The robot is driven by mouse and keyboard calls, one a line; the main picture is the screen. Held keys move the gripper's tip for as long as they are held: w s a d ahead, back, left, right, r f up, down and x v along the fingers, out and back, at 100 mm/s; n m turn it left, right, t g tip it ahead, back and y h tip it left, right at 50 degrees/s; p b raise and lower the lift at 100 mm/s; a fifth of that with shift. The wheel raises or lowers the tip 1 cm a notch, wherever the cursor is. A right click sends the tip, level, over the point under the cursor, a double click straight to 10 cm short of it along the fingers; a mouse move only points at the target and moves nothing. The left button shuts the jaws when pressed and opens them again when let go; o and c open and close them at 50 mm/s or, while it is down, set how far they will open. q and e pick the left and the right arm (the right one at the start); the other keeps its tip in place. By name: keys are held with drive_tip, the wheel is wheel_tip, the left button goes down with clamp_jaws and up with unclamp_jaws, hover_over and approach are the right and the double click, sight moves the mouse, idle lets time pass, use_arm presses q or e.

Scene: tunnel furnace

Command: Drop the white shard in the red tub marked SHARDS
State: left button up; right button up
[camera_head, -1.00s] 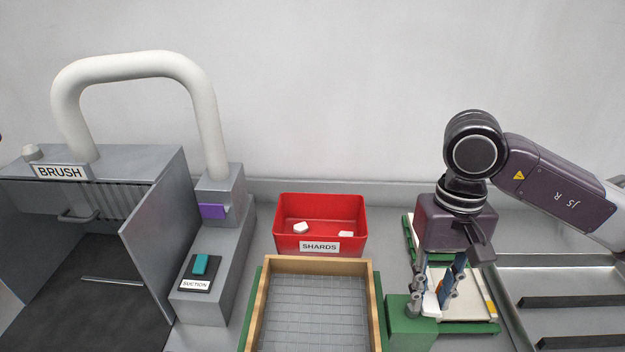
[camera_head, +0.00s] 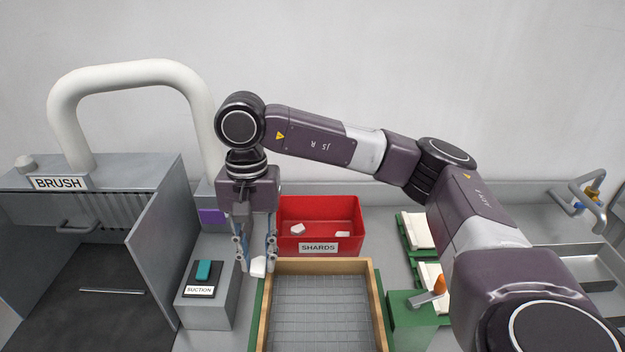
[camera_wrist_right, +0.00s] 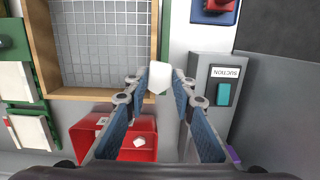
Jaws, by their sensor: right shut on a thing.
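The red tub marked SHARDS (camera_head: 347,213) stands at the back, behind the wooden-framed tray, with white pieces (camera_head: 297,229) lying in it. My right gripper (camera_head: 257,265) is shut on a white shard (camera_head: 258,268), left of the tub and in front of it in the head view. In the right wrist view the shard (camera_wrist_right: 159,77) sits between the fingertips of my right gripper (camera_wrist_right: 157,84), and the red tub (camera_wrist_right: 88,140) is below and left of it. My left gripper is not in view.
The wooden-framed mesh tray (camera_head: 320,267) is right of the gripper. The grey suction box (camera_head: 212,312) is close on its left, with the BRUSH cabinet (camera_head: 150,215) beyond. A green block (camera_head: 402,325) and green racks with white slabs (camera_head: 418,230) are to the right.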

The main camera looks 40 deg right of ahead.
drive_tip(key=w+d+f+m+t+h+p, duration=0.1)
drive_tip(key=w+d+m+p, duration=0.35)
drive_tip(key=d+m, duration=1.1)
drive_tip(key=w+d+f+m+t+h+p, duration=0.15)
drive_tip(key=w+d+m, duration=0.7)
drive_tip(key=m, duration=1.15)
drive_tip(key=shift+y, duration=0.45)
drive_tip(key=shift+s+d+f+b, duration=0.35)
drive_tip(key=shift+f+b, duration=1.4)
drive_tip(key=shift+f, duration=0.85)
drive_tip(key=shift+s+d+f+b, duration=0.3)
drive_tip(key=shift+f+b, duration=1.45)
drive_tip(key=shift+f, duration=0.85)
drive_tip(key=shift+s+d+f+b, duration=0.35)
drive_tip(key=shift+f+b, duration=1.4)
drive_tip(key=shift+f, duration=0.85)
drive_tip(key=o, duration=1.1)
